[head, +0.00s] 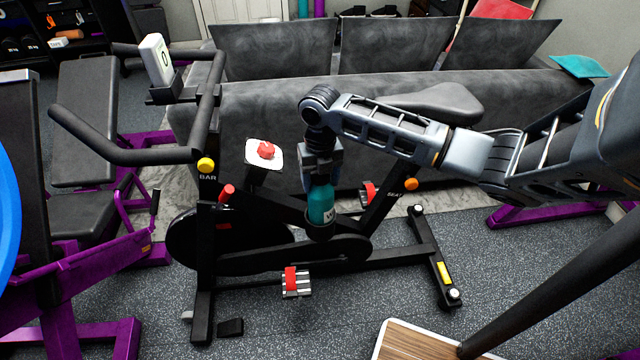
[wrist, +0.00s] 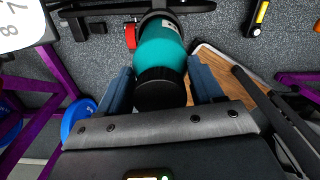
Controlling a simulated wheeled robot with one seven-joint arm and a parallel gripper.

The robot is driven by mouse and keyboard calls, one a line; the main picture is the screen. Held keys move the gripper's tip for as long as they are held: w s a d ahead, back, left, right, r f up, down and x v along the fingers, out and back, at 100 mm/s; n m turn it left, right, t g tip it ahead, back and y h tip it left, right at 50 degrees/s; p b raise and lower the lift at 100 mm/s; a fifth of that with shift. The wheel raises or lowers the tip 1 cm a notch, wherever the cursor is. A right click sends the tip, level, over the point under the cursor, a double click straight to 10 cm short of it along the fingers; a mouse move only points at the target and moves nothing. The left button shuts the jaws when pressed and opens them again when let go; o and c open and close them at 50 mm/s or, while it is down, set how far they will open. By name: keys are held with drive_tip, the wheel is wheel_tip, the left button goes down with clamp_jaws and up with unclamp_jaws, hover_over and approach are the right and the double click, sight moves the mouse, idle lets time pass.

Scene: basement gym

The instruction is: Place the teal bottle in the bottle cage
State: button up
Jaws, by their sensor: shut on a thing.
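The teal bottle (head: 321,203) hangs upright below my gripper (head: 320,170), over the frame of the black exercise bike. In the wrist view the bottle (wrist: 160,45) stands between the two blue fingers of my gripper (wrist: 163,82), with its black cap towards me. My gripper is shut on it near the cap. A black cup-like holder (head: 320,234), which looks like the bottle cage, is at the bottle's lower end. The bottle's base is hidden there, and I cannot tell how deep it sits.
The bike's handlebar (head: 140,155) is left of my gripper and its saddle (head: 440,101) is to the right. A red knob (head: 369,193) is close to the bottle. A grey sofa (head: 260,110) stands behind, and a purple-framed bench (head: 80,215) is at left.

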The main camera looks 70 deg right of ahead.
drive_tip(key=shift+f, duration=0.85)
drive_tip(key=o, duration=1.4)
drive_tip(key=shift+f, duration=0.1)
wheel_tip(320, 180, up, 12)
drive_tip(key=shift+r, duration=0.1)
